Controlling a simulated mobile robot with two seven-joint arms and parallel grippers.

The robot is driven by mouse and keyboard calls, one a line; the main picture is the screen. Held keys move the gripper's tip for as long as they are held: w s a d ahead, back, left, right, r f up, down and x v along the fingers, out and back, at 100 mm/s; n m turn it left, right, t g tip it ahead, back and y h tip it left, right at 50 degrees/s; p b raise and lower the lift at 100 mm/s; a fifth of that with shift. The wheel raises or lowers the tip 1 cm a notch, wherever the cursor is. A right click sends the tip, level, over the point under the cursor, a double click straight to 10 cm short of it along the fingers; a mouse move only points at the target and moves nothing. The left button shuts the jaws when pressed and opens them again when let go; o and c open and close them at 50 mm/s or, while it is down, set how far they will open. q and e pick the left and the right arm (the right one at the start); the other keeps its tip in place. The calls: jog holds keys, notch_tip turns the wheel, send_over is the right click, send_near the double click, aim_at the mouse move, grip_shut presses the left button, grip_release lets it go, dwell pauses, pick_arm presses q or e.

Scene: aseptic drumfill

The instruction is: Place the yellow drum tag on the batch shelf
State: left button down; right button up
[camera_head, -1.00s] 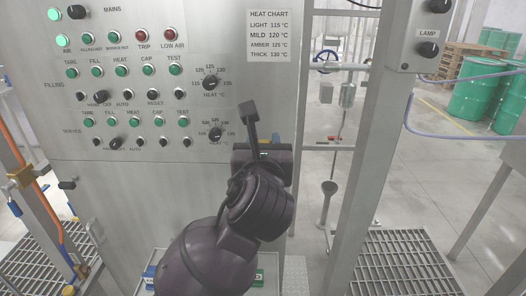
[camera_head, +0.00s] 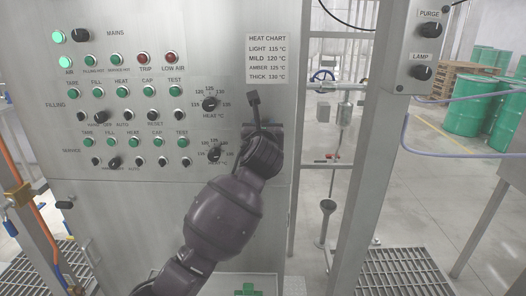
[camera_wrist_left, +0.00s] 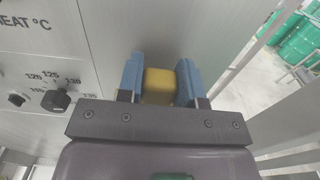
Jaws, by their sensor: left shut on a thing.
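The yellow drum tag (camera_wrist_left: 159,86) shows in the left wrist view as a small yellow block between two blue finger pads. My left gripper (camera_wrist_left: 160,76) is shut on it, in front of the grey panel face and to the right of a heat dial. In the head view my left arm reaches up from the bottom to the panel's right part, beside the lower heat dial (camera_head: 214,154). The wrist hides the fingers and the tag there. I cannot make out the batch shelf in either view. My right gripper is not in view.
The control panel (camera_head: 120,215) with lamps and knobs fills the left. A heat chart (camera_head: 267,58) is above the gripper. Green drums (camera_head: 466,105) are far back.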

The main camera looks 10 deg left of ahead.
pick_arm(q)
notch_tip(320, 180, down, 3)
jog(key=shift+r, duration=0.1)
notch_tip(320, 180, down, 4)
jog(key=shift+r+b, duration=0.15)
jog(key=shift+b, duration=0.15)
jog(key=shift+w+f, duration=0.2)
jog(key=shift+f, duration=0.05)
jog(key=shift+f, duration=0.15)
jog(key=c, duration=0.8)
grip_release()
jog(key=s, duration=0.4)
jog(key=s+d, duration=0.1)
jog(key=s, duration=0.3)
jog(key=s+d, duration=0.1)
jog(key=s, duration=0.3)
jog(key=shift+d, duration=0.15)
